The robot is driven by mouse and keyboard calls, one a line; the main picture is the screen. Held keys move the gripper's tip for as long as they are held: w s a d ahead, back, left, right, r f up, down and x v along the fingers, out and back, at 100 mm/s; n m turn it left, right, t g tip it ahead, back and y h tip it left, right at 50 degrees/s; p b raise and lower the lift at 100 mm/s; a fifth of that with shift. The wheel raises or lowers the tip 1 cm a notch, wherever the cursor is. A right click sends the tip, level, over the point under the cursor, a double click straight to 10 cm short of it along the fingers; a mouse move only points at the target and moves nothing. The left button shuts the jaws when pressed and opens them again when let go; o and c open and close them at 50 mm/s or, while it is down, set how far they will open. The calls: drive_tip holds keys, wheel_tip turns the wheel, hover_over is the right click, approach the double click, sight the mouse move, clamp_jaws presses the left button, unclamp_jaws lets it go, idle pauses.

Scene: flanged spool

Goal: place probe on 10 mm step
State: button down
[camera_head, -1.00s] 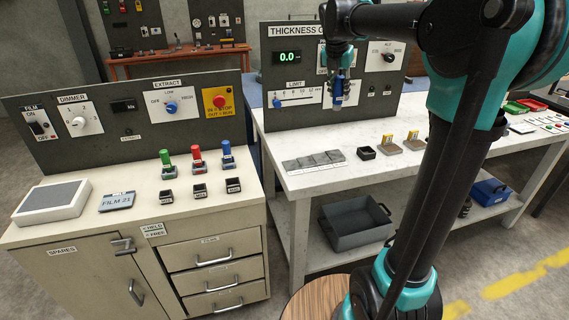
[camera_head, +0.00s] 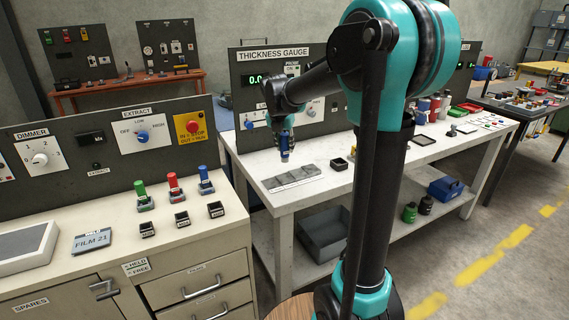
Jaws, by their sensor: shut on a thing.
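The probe (camera_head: 285,154) is a small blue cylinder held upright, pointing down. My gripper (camera_head: 284,140) is shut on it, above the back of the step block and in front of the thickness gauge panel (camera_head: 242,57). The step block (camera_head: 293,178) is a low grey row of steps on the white bench. The probe's tip looks close to the block's back edge, but I cannot tell whether they touch. The step labels are too small to read. The green display (camera_head: 254,79) is partly hidden by my arm.
A small black holder (camera_head: 339,164) stands right of the block. My arm hides part of the bench beyond it. On the left cabinet stand green (camera_head: 142,194), red (camera_head: 174,187) and blue (camera_head: 205,180) handled pieces. A grey bin (camera_head: 325,232) sits on the lower shelf.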

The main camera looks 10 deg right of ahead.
sight(284, 157)
drive_tip(key=shift+f, duration=3.55)
drive_tip(key=c, duration=1.2)
unclamp_jaws()
drive_tip(key=shift+f, duration=0.15)
drive_tip(key=v, duration=1.2)
drive_tip(key=s+d+f+m, duration=0.2)
drive_tip(key=s+f+m, duration=0.5)
drive_tip(key=m, duration=0.3)
drive_tip(key=s+d+f+m+y, duration=0.1)
drive_tip(key=s+d+f+m, duration=0.1)
drive_tip(key=s+f+m, duration=0.5)
drive_tip(key=s+d+f+m+y, duration=0.1)
drive_tip(key=s+d+f+m, duration=0.1)
drive_tip(key=s+f+m, duration=0.5)
drive_tip(key=shift+s+m, duration=2.7)
drive_tip(key=shift+m, duration=0.6)
